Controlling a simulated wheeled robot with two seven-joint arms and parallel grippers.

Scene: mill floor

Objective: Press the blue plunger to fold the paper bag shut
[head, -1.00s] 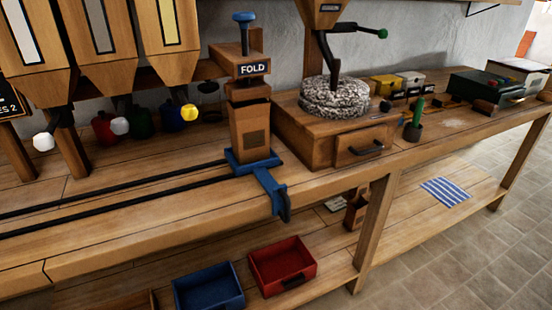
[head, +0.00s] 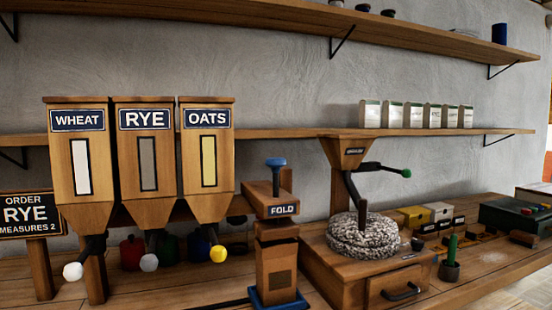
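The blue plunger (head: 276,164) stands raised on top of the wooden fold press (head: 271,196), which carries a FOLD label. The paper bag (head: 277,268) is brown and stands upright below the press head, on a blue base (head: 277,299) at the bottom edge of the head view. The bag's top is partly hidden by the press head, so I cannot tell whether it is folded. Neither of my grippers shows in the head view.
Wheat, rye and oats hoppers (head: 147,160) hang left of the press. A millstone (head: 363,236) on a wooden housing stands close to its right, with a green-knobbed crank (head: 385,170) above.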

